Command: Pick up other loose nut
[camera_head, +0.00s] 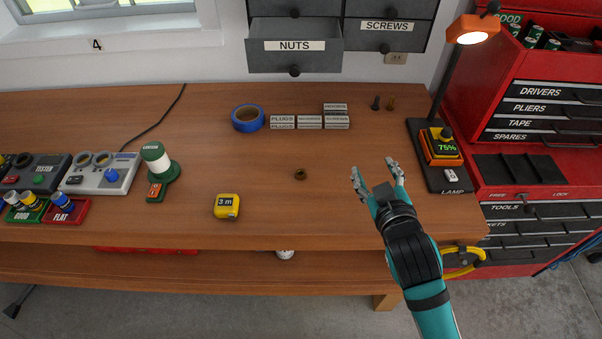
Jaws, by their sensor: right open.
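A small brass-coloured nut (300,174) lies on the bare middle of the wooden workbench (270,215). My right gripper (377,167) is open and empty over the bench, to the right of the nut and apart from it. The grey drawer labelled NUTS (294,57) is pulled out on the wall above the bench; its contents are hard to make out. My left gripper is not in view.
A yellow tape measure (227,206), blue tape roll (247,119), small labelled boxes (310,121) and two screws (383,103) stand on the bench. A lamp (437,150) stands at the right. The bench around the nut is clear.

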